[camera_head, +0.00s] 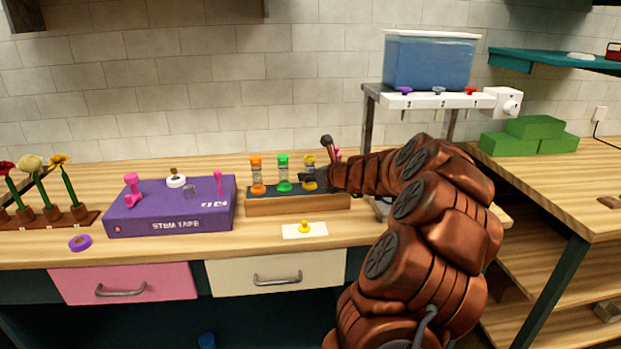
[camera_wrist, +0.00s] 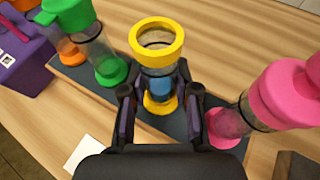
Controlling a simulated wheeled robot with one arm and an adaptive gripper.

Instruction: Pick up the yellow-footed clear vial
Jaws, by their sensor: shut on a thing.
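The yellow-footed clear vial (camera_wrist: 159,84) has a yellow ring at its top, a yellow foot and something blue inside. In the head view the vial (camera_head: 309,172) stands at the right part of the dark-topped wooden rack (camera_head: 297,204). My gripper (camera_wrist: 160,103) has one finger on each side of the vial's lower body and is shut on it. In the head view my gripper (camera_head: 318,178) reaches in from the right, partly hiding the vial. The vial looks upright, its foot at the rack's dark top; I cannot tell whether it touches.
A green-ended vial (camera_head: 283,173) and an orange-ended vial (camera_head: 257,176) stand left of it. A pink-ended vial (camera_wrist: 270,103) is close on the right. A purple stem tape box (camera_head: 170,206) lies further left. A white card with a yellow piece (camera_head: 304,228) lies in front.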

